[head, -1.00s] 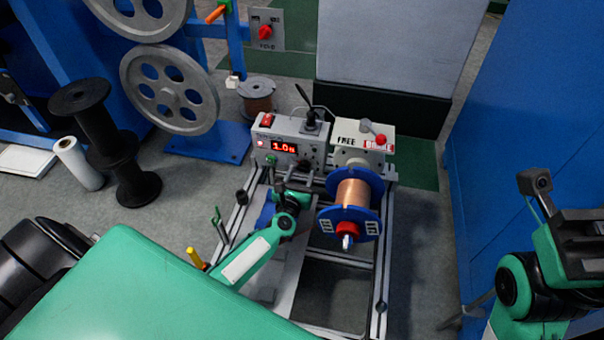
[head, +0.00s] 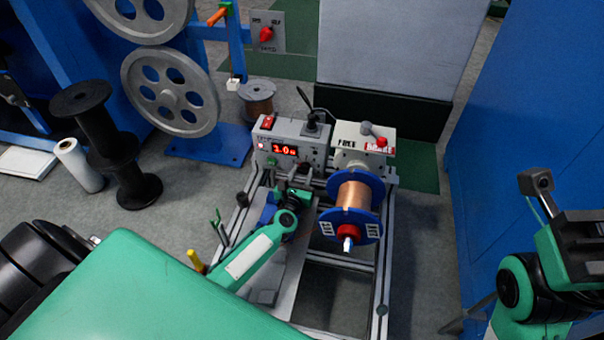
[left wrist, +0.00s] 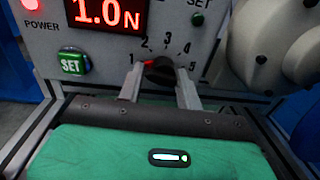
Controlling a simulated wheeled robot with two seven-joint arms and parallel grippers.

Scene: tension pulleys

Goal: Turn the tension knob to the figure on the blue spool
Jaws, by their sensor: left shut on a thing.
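The black tension knob (left wrist: 159,70) sits on the grey control box (head: 262,134), with figures 1 to 5 printed around it. My left gripper (left wrist: 160,78) is shut on the knob, one finger on each side. The red display (left wrist: 107,12) reads 1.0 N. The blue spool (head: 356,195), wound with copper wire, is mounted on the frame right of the box. White labels show on its front flange, but their figures are too small to read. My right gripper (head: 588,225) is at the right edge, away from the box; its jaws are unclear.
A green SET button (left wrist: 73,63) is left of the knob. A red-knobbed lever (head: 374,136) stands above the spool between FREE and another label. A black spool (head: 130,170) and a white roll (head: 78,165) stand on the floor at left. Large grey pulleys (head: 170,90) stand behind.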

